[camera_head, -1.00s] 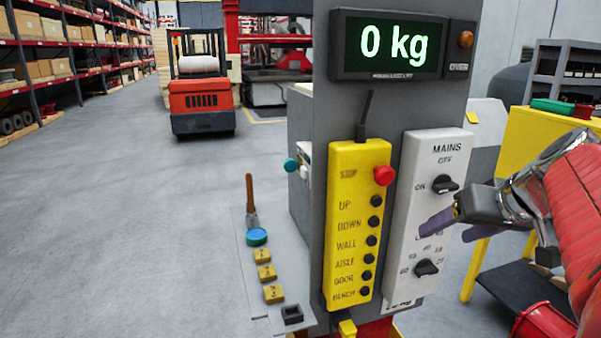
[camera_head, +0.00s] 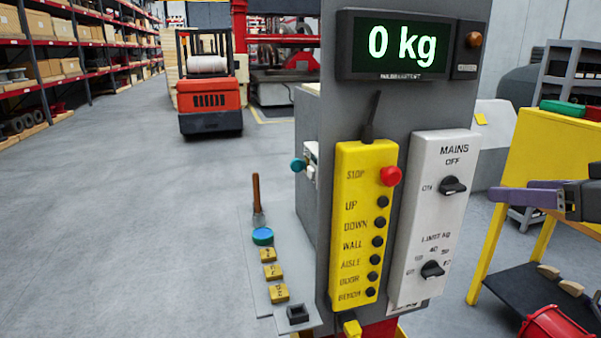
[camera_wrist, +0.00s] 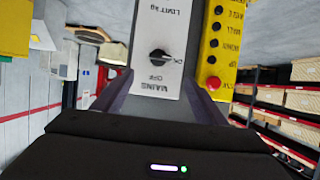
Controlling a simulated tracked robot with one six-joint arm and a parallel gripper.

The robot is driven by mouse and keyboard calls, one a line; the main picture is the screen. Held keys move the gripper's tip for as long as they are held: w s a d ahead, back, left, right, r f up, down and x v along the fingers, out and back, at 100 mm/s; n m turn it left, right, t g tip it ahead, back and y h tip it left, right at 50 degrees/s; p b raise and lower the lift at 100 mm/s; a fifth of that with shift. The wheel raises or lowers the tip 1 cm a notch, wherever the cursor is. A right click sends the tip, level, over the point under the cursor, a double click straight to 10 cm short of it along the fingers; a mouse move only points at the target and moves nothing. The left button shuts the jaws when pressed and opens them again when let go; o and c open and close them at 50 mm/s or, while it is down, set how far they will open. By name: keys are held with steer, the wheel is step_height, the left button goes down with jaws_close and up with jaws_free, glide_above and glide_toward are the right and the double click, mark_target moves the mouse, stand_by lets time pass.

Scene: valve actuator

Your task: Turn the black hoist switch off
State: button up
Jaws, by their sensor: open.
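The black MAINS knob (camera_head: 453,187) is on the upper part of a white panel (camera_head: 425,210). Its bar lies sideways, with one end toward the ON mark at its left; OFF is printed above it. In the wrist view the knob (camera_wrist: 160,57) appears upside down, with its bar lying sideways toward ON. My gripper (camera_head: 530,205) is at the right edge in the head view, to the right of the panel, open and empty. In the wrist view its purple fingers show on either side of the panel, with the knob ahead between them, not touched.
A black LIMIT KG knob (camera_head: 432,269) sits lower on the white panel. A yellow button box (camera_head: 362,225) with a red STOP button (camera_head: 390,176) is beside it, at left. A display (camera_head: 395,47) reads 0 kg above. A yellow bench (camera_head: 550,150) stands at right.

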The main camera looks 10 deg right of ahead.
mark_target(457, 188)
steer(key=shift+w+f, duration=0.1)
steer(key=shift+w, duration=0.05)
steer(key=x, duration=1.3)
steer(key=shift+w+f, duration=0.15)
steer(key=shift+w, duration=0.05)
steer(key=shift+c, duration=0.5)
steer(key=c, duration=1)
steer(key=shift+o, duration=0.3)
